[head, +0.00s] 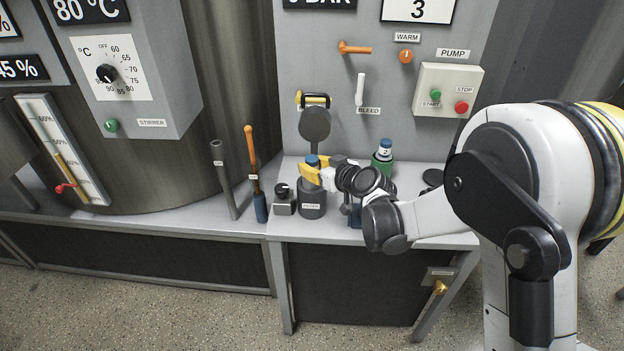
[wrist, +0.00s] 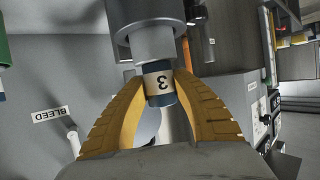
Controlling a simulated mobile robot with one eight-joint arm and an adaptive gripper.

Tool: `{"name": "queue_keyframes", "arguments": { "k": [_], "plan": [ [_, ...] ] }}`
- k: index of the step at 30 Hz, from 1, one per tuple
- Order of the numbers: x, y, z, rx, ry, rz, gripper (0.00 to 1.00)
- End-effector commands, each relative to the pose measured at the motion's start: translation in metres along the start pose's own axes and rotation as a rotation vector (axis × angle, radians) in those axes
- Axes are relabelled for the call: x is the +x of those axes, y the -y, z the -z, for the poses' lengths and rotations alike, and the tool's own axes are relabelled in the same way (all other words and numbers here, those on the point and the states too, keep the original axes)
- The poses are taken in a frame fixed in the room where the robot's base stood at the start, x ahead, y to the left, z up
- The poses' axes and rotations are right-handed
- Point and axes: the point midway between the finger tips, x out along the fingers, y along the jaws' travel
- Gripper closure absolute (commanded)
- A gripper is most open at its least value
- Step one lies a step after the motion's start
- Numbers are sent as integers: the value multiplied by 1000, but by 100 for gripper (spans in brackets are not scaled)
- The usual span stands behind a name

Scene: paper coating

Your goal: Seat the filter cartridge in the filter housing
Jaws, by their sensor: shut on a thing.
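The filter cartridge (wrist: 158,84) has a blue end and a pale label marked 3. In the head view its blue top (head: 312,161) shows above the filter housing. The filter housing (head: 311,210) is a dark grey upright cylinder with a small label, standing on the bench. In the wrist view the housing (wrist: 145,15) is beyond the cartridge, with a lighter grey collar between. My gripper (head: 311,174) is shut on the cartridge, with yellow fingers on both sides of the label in the wrist view (wrist: 160,98). The cartridge lines up with the housing; its depth inside is hidden.
A round dark lid (head: 315,124) stands raised behind the housing. A small dark block (head: 284,201) is close on its left. A green holder (head: 382,164) with a cartridge marked 2 (head: 385,148) stands right. The white bleed handle (head: 360,89) is on the panel.

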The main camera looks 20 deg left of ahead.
Motion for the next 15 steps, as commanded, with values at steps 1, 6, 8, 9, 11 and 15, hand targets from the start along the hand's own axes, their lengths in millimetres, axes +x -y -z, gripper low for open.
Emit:
{"name": "queue_keyframes", "arguments": {
  "k": [1, 6, 8, 9, 11, 15],
  "plan": [
    [3, 0, -6, 0, 0, 0, 100],
    [13, 0, -31, 0, 0, 0, 100],
    [14, 0, -34, 0, 0, 0, 100],
    [13, 0, -33, 0, 0, 0, 100],
    [13, 0, -32, 0, 0, 0, 100],
    [13, 0, -32, 0, 0, 0, 100]
  ]
}}
